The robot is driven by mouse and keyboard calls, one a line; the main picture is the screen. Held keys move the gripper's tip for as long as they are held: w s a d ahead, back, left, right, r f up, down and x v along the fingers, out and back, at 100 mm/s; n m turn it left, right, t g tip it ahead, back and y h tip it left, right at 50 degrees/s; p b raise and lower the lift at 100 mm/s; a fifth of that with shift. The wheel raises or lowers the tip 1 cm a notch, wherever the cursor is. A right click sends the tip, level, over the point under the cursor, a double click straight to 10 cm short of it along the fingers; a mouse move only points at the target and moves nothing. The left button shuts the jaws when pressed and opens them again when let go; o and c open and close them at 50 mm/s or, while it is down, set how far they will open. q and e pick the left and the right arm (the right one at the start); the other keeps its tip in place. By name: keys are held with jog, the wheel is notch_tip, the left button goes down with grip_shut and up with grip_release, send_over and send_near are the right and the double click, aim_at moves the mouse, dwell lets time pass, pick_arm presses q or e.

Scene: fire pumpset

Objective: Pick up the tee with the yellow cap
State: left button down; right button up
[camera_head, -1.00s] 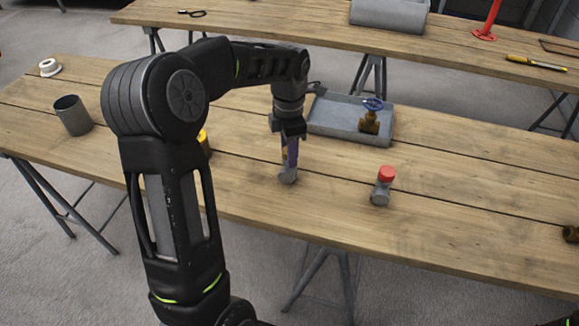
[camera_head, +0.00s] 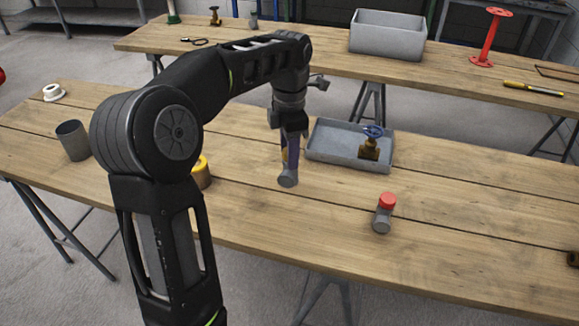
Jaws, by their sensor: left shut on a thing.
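My left gripper (camera_head: 290,140) is shut on the tee with the yellow cap (camera_head: 288,178). The tee's grey end points down below the fingers. A bit of its yellow cap shows between the fingers; the rest is hidden by them. The tee appears held above the wooden table, left of the grey tray. A similar grey tee with a red cap (camera_head: 384,215) stands on the table to the right, apart from the gripper. My right gripper is not in view.
The shallow grey tray (camera_head: 325,155) holds a brass valve with a blue handwheel (camera_head: 371,145). A yellow-topped item (camera_head: 202,172) is partly hidden behind my left arm. A grey cup (camera_head: 73,141) and white ring (camera_head: 55,92) stand at left.

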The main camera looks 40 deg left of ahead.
pick_arm(q)
jog(key=shift+r, duration=0.8)
